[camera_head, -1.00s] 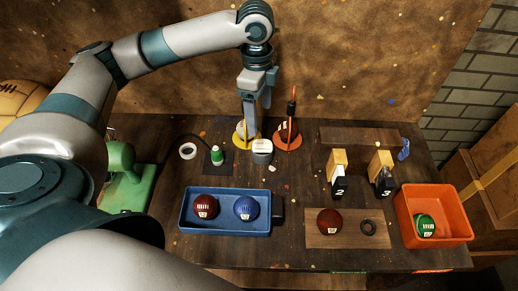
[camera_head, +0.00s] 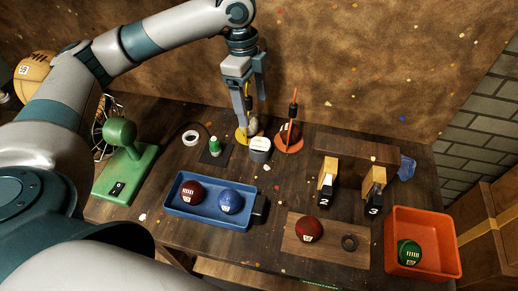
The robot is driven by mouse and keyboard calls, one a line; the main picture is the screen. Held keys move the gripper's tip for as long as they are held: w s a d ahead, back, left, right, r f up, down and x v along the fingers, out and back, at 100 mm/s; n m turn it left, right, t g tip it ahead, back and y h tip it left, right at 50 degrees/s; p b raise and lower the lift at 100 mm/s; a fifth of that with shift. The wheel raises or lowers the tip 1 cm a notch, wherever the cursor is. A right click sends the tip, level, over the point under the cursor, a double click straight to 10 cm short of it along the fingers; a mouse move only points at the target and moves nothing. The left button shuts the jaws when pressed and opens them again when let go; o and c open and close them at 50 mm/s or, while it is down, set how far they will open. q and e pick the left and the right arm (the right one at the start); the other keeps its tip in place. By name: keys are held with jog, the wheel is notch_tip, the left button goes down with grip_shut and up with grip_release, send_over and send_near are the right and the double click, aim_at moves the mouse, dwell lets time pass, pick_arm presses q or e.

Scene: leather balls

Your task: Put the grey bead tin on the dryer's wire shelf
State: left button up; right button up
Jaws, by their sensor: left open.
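The grey bead tin (camera_head: 260,150), a short grey cylinder with a pale top, stands upright on the dark table near the middle. My left gripper (camera_head: 251,122) points down behind the tin, over the yellow round stand (camera_head: 242,136). Its fingers are spread, and it does not hold the tin. A pale item on the yellow stand shows between or behind the fingertips; I cannot tell whether they touch it. At the left, a wire frame (camera_head: 100,128), perhaps the dryer's shelf, is partly hidden by my arm and the green stand. My right gripper is not in view.
An orange stand (camera_head: 288,140) is right of the tin. A green press-like stand (camera_head: 122,160) is at left. A blue tray (camera_head: 190,217) with two balls lies in front. Numbered wooden blocks (camera_head: 328,172) and an orange bin (camera_head: 440,215) are at right.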

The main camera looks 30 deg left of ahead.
pick_arm(q)
jog(key=p, duration=0.3)
send_over(260, 146)
jog(key=f, duration=1)
jog(key=shift+s+a+f, duration=0.1)
jog(key=shift+a+f, duration=0.2)
jog(key=shift+f, duration=0.8)
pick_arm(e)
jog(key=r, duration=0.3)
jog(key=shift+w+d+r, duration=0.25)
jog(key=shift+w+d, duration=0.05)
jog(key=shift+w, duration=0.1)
pick_arm(q)
jog(key=shift+p, duration=0.35)
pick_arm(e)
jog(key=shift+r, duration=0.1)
